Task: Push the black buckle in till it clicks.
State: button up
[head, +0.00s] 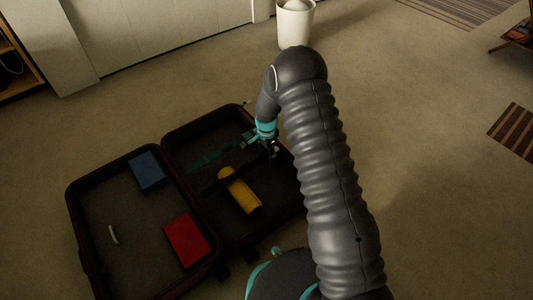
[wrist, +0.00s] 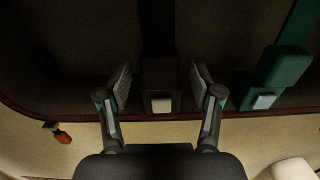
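The black buckle (wrist: 160,75) shows in the wrist view with a pale button (wrist: 161,103) on its lower end. The black strap (wrist: 157,28) runs up from it, and I cannot tell how far the buckle is pushed in. My gripper (wrist: 160,84) is open, one finger on each side of the buckle, with a small gap on both sides. In the head view my gripper (head: 270,149) is over the far part of the suitcase's right half, and it and the arm hide the buckle. The black strap (head: 217,182) shows to its left.
The open suitcase (head: 72,212) lies on the carpet. It holds a blue item (head: 146,172), a red item (head: 187,239), a yellow item (head: 240,191) and a small pale curved item (head: 113,235). A teal buckle (wrist: 284,68) sits right of my gripper. A white bin (head: 295,24) stands behind.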

aim_at(266, 153)
jog(key=shift+a+r, duration=0.1)
jog(key=shift+a, duration=0.05)
jog(key=shift+r, duration=0.3)
notch_tip(266, 153, up, 11)
jog(key=shift+r, duration=0.15)
